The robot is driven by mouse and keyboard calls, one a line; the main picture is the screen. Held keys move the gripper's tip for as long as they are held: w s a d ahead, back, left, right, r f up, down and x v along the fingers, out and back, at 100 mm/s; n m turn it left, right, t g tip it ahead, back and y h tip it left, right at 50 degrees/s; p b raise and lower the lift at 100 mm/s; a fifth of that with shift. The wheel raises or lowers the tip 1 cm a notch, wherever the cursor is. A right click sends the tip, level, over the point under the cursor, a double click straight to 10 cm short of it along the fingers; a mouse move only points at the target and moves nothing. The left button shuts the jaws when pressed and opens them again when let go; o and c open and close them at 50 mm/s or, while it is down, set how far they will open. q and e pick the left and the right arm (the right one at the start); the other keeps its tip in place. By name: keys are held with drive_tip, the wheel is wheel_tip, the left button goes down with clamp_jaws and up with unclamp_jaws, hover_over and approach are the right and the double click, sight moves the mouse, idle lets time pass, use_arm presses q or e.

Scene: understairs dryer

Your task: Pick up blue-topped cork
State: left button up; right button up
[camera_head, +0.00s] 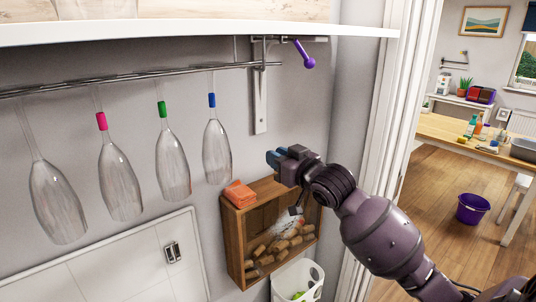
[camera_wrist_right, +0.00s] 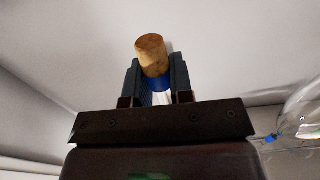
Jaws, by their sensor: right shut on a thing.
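In the right wrist view, a cork (camera_wrist_right: 151,54) with a blue end (camera_wrist_right: 158,83) sits between the two dark fingers of my right gripper (camera_wrist_right: 155,82). The gripper is shut on it, with the tan part sticking out past the fingertips. In the head view, my right gripper (camera_head: 280,158) is above the wooden box, near the wall; the held cork cannot be made out there. The wooden box (camera_head: 232,240) holds several loose corks (camera_head: 283,240). My left gripper is not in view.
Several upside-down glasses with coloured stem bands hang from a rail (camera_head: 150,75) at left, the blue-banded glass (camera_head: 216,150) closest to my gripper. Orange cloths (camera_head: 239,194) lie on the box corner. A white basket (camera_head: 297,280) stands below. A door frame (camera_head: 395,110) is at right.

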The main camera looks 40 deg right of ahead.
drive_tip(key=s+d, duration=0.1)
drive_tip(key=s, duration=1.3)
drive_tip(key=shift+s, duration=0.1)
